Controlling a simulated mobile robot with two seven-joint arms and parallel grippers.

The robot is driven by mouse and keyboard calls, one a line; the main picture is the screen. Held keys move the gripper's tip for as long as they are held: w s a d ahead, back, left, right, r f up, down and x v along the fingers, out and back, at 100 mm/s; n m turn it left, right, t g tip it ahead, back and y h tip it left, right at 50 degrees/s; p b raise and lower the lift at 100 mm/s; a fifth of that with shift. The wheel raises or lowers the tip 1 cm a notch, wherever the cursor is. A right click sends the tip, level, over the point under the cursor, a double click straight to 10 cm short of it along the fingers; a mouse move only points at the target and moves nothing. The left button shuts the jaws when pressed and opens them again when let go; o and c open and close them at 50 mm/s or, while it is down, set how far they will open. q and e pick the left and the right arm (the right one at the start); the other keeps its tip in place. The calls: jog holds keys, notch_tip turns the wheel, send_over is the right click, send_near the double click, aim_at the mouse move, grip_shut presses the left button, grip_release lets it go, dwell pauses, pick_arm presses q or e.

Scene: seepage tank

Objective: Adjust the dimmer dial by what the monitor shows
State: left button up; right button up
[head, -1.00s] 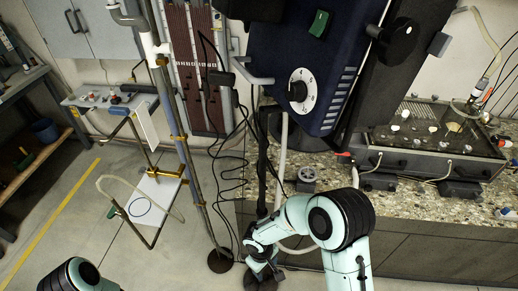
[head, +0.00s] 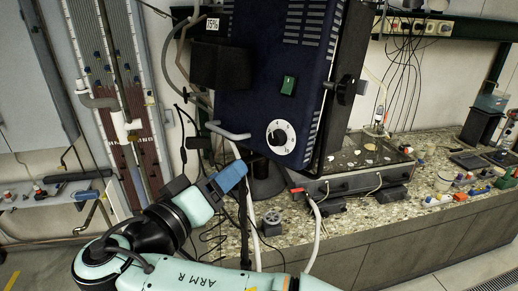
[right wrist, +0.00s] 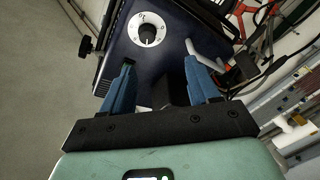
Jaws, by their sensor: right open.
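The dimmer dial (head: 281,136) is a white disc with a black knob, low on the front of a dark blue box. It also shows in the right wrist view (right wrist: 147,29), beyond the fingertips. In the right wrist view the gripper (right wrist: 159,66) is open and empty. My left gripper is not in view.
The blue box (head: 245,100) has a green switch (head: 289,85) above the dial and a grey bar (head: 228,130) sticking out at its lower left. Hoses and black cables hang below. A speckled counter (head: 350,228) with a tank (head: 365,150) runs right.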

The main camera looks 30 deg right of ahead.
jog(key=s+r+m, duration=0.1)
jog(key=p, duration=0.2)
send_near(273, 139)
jog(key=x, duration=0.7)
jog(key=shift+r, duration=0.1)
jog(key=shift+w+d, duration=0.4)
jog(key=shift+d, duration=0.1)
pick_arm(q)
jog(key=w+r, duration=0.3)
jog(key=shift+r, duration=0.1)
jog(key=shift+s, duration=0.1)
pick_arm(e)
jog(key=c, duration=1)
